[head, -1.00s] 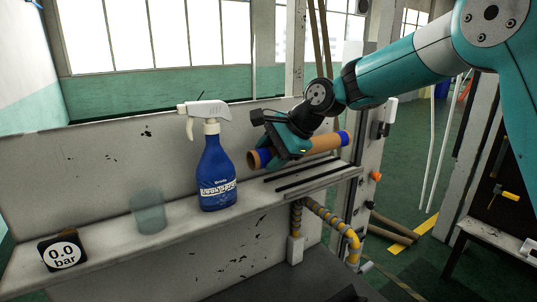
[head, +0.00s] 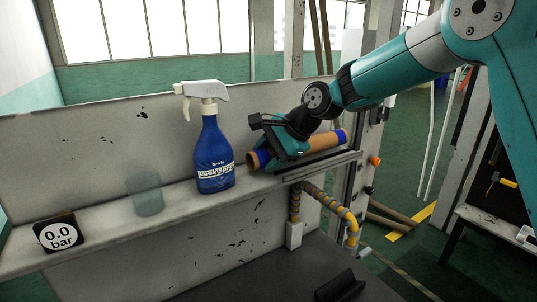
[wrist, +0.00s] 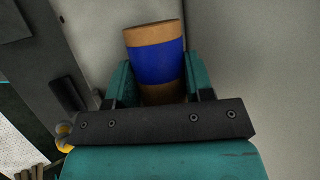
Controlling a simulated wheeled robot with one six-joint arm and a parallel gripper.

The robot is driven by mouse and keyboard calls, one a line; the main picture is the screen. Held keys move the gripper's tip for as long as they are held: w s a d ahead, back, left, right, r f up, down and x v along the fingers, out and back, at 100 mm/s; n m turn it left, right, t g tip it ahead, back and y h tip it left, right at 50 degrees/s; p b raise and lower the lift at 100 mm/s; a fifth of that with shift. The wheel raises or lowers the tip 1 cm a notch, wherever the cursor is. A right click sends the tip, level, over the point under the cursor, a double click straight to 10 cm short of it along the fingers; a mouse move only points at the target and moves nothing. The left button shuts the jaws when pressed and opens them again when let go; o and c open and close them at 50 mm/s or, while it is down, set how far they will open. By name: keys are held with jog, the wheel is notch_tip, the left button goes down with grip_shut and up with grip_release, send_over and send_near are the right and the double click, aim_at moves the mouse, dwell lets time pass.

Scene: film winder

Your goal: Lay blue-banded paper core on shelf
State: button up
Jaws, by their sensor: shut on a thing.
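The paper core is a brown tube (head: 325,140) with blue bands near its ends. It lies roughly lengthwise along the right end of the grey shelf (head: 105,226). My gripper (head: 285,156) is shut around it from above, nearer its left end. The core is at or just above the shelf top; I cannot tell whether it touches. In the wrist view the core (wrist: 155,62) shows a blue band between the teal fingers (wrist: 160,88). My gripper hides part of the core's middle.
A blue spray bottle (head: 213,155) with a white head stands close left of the core. The shelf's back panel (head: 100,150) rises behind. Yellow-and-grey piping (head: 325,203) runs below.

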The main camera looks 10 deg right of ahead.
jog(key=shift+s+f, duration=0.1)
jog(key=shift+f, duration=0.45)
jog(key=shift+s+d+f+b, duration=0.1)
jog(key=shift+s+f+b, duration=0.05)
jog(key=shift+f+b, duration=0.3)
jog(key=shift+f, duration=0.2)
jog(key=o, duration=0.9)
jog(key=shift+c, duration=0.2)
jog(key=shift+d+r+p, duration=0.25)
jog(key=shift+r+p, duration=0.55)
jog(key=shift+o, duration=0.8)
jog(key=p+v, duration=0.2)
jog(key=v, duration=0.1)
jog(key=p+v, duration=0.2)
jog(key=v, duration=0.1)
jog(key=shift+r, duration=0.4)
jog(key=shift+s+d+r+p, duration=0.2)
jog(key=shift+d+r+p, duration=0.05)
jog(key=shift+r+p, duration=0.35)
